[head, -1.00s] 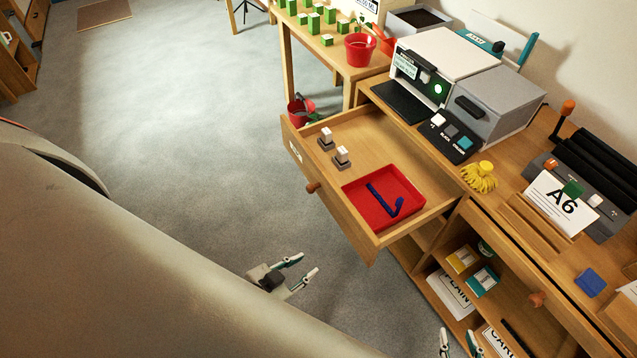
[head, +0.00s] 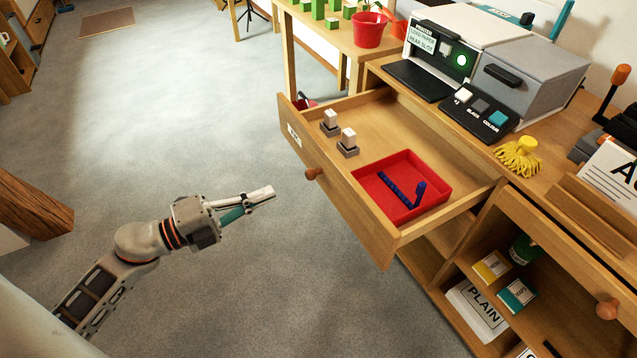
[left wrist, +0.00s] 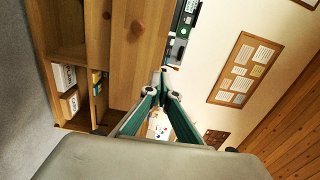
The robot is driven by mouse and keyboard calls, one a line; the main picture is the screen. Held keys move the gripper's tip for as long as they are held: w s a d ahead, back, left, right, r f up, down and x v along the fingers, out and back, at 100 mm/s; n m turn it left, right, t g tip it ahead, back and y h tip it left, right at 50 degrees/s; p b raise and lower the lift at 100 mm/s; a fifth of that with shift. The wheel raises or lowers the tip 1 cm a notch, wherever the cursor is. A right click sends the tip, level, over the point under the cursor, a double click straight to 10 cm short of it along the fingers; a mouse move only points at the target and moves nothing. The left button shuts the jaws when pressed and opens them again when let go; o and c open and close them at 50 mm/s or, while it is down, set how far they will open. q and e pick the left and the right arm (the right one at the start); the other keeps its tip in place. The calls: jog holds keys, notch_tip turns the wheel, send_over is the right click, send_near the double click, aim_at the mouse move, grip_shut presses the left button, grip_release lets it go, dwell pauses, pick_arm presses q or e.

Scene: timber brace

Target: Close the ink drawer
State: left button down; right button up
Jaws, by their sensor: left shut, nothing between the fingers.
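The ink drawer (head: 350,205) is pulled well out of the wooden bench in the head view. Its front panel carries a small label and a round wooden knob (head: 313,173). Inside it are two small grey-and-white stamp-like blocks (head: 347,142) and a red tray (head: 428,205) with a blue item (head: 400,188). My left gripper (head: 268,193) is shut and empty, in front of the drawer front and a little left of the knob, apart from it. In the left wrist view the shut fingers (left wrist: 162,85) point toward a wooden panel (left wrist: 140,45). My right gripper is not in view.
A printer-like machine (head: 470,70) and a yellow tassel-like item (head: 518,157) stand on the bench top. A second drawer with a knob (head: 607,308) and open shelves with boxes lie to the right. The grey carpet (head: 200,110) left of the drawer is clear.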

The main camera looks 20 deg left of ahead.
pick_arm(q)
send_near(334, 168)
jog(key=x, duration=0.5)
jog(key=shift+w+d+b, duration=0.1)
jog(key=shift+b, duration=0.2)
jog(key=shift+w+d, duration=0.4)
jog(key=shift+w, duration=0.1)
jog(key=shift+w+d, duration=0.1)
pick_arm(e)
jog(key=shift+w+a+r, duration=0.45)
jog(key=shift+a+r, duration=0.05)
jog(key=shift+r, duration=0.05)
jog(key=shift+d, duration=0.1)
